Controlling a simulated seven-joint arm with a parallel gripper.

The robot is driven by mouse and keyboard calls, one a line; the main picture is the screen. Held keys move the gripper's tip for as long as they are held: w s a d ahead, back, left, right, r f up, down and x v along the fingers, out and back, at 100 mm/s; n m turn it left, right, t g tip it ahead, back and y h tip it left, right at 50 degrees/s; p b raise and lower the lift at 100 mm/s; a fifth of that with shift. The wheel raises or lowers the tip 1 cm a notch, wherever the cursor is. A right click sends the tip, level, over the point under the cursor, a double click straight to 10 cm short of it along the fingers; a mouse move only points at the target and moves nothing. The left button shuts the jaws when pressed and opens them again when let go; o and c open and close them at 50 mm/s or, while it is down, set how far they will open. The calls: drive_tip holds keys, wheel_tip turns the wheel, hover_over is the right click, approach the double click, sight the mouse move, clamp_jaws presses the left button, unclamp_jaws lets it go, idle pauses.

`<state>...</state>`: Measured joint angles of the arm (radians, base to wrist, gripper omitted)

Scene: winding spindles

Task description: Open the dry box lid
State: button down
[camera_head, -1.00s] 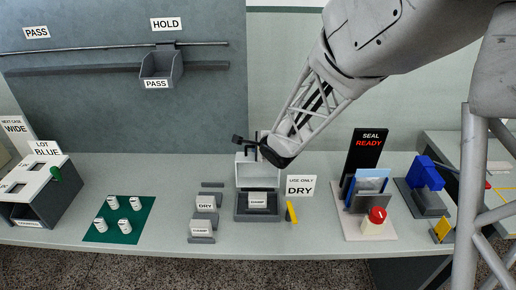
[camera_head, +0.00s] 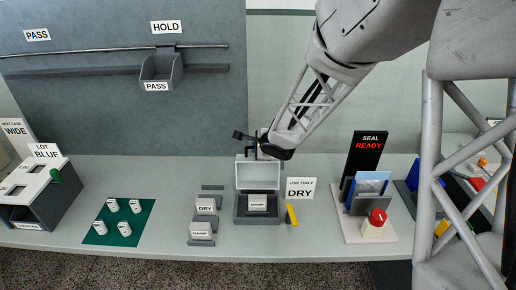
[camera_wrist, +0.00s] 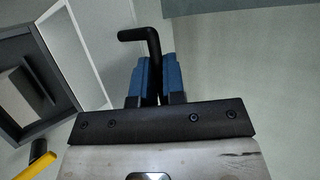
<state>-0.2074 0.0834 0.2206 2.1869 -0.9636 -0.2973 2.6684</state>
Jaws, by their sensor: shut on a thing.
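The dry box (camera_head: 240,214) is a grey box at the middle of the bench, holding a small labelled block (camera_head: 258,203). Its lid (camera_head: 258,176) stands raised at the back, with its pale inner side facing front. My gripper (camera_head: 262,150) is at the lid's top edge. In the wrist view my blue fingertips (camera_wrist: 155,82) are shut on the black bent lid handle (camera_wrist: 150,45), whose end sticks out past them. The lid's pale inside (camera_wrist: 75,50) and the open box (camera_wrist: 45,125) with its block show at left in the wrist view.
A yellow bar (camera_head: 291,214) stands right of the box, by the "USE ONLY DRY" sign (camera_head: 300,188). Small DRY (camera_head: 206,204) and front (camera_head: 201,229) trays sit left. The sealing station (camera_head: 365,205) with a red button (camera_head: 377,217) is at right.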

drive_tip(key=c, duration=1.2)
unclamp_jaws()
drive_tip(key=shift+c, duration=0.2)
drive_tip(key=v, duration=0.7)
drive_tip(key=shift+s+d+r, duration=0.15)
drive_tip(key=shift+s+r, duration=0.1)
drive_tip(key=shift+r, duration=0.05)
